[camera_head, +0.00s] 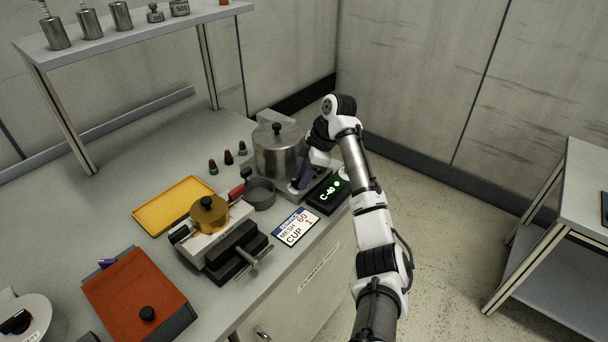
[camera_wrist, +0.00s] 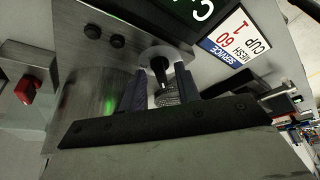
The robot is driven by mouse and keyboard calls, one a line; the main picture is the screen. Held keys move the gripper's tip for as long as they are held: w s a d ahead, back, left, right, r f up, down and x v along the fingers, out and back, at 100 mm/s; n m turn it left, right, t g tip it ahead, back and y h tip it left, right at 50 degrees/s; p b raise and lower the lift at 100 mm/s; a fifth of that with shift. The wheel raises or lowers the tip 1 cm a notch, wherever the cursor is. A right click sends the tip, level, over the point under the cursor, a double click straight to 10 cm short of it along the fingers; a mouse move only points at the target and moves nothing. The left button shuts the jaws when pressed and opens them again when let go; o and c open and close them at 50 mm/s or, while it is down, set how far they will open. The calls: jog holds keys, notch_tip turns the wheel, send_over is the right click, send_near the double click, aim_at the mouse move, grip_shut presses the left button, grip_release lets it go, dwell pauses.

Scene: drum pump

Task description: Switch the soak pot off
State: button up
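The soak pot (camera_head: 277,150) is a steel cylinder with a lid and dark knob, standing on a metal base at the bench's right end. In the wrist view its steel wall and base front (camera_wrist: 75,85) fill the left, with a faint green glow on the metal. A dark-tipped switch lever (camera_wrist: 158,66) stands out from a pale round plate there. My gripper (camera_head: 298,190) is low at the base's front right. In the wrist view its fingers (camera_wrist: 162,80) stand apart on either side of the lever, with slim gaps showing. Which way the lever is set is unclear.
A black display (camera_head: 328,194) reading C-40 in green lies close right of my gripper. A "MESH 60 CUP" card (camera_head: 296,227), a dark cup (camera_head: 260,193) and a clamp device (camera_head: 222,235) are nearby. Several small bottles (camera_head: 228,157) stand left of the pot.

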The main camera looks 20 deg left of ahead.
jog(key=v, duration=1.3)
jog(key=shift+r+b, duration=0.3)
jog(key=shift+b, duration=0.1)
jog(key=shift+d, duration=0.15)
